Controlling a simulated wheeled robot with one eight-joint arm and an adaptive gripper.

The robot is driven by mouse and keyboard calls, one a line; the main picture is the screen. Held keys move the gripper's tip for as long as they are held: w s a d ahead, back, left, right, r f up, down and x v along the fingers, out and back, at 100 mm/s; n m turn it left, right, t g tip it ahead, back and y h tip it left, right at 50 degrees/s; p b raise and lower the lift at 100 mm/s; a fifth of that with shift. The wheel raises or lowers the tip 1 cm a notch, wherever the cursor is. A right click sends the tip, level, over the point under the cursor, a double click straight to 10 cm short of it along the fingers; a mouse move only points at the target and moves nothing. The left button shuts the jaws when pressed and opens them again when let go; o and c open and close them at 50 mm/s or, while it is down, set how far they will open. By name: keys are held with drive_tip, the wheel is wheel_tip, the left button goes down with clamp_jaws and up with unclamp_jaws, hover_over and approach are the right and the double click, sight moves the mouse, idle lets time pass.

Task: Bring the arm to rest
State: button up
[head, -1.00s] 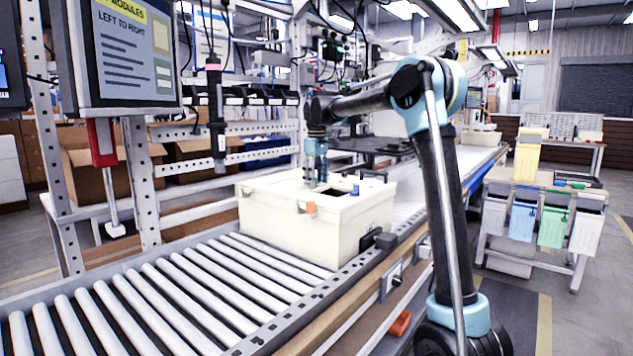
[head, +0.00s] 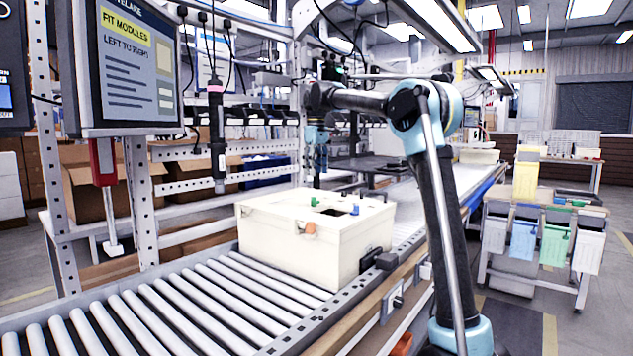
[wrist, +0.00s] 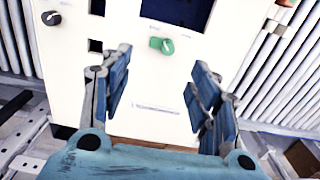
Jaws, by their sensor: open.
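My gripper (head: 314,165) hangs from my raised arm above and behind the cream box on the conveyor in the head view. In the wrist view my gripper (wrist: 160,95) is open, its two blue fingers apart with nothing between them. The cream box (head: 290,255) sits on the rollers, with a small green knob (head: 313,201) and a blue knob (head: 355,210) on its top. In the wrist view the box top (wrist: 150,75) shows below the fingers, with the green knob (wrist: 161,45) beyond the fingertips, apart from them.
A hanging screwdriver (head: 217,140) is left of the box. A monitor (head: 125,65) stands at the upper left. The roller conveyor (head: 180,300) is clear in front of the box. A cart with coloured bins (head: 540,235) stands at the right.

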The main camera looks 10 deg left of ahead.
drive_tip(key=shift+r, duration=0.35)
drive_tip(key=s+d+f+m+t, duration=0.1)
drive_tip(key=s+d+f+m, duration=0.3)
drive_tip(key=s+d, duration=0.65)
drive_tip(key=s+d+f+m, duration=0.2)
drive_tip(key=s+d+f, duration=0.45)
drive_tip(key=d, duration=0.75)
drive_tip(key=s+d+f+m, duration=0.3)
drive_tip(key=s+d+f, duration=0.3)
drive_tip(key=s+f, duration=0.6)
drive_tip(key=s+d+f+m+t, duration=0.1)
drive_tip(key=s+d+f+m, duration=0.2)
drive_tip(key=s+f, duration=0.9)
drive_tip(key=d+f, duration=0.1)
drive_tip(key=d, duration=0.2)
drive_tip(key=shift+s, duration=0.4)
drive_tip(key=shift+w+f, duration=0.2)
drive_tip(key=shift+w, duration=0.2)
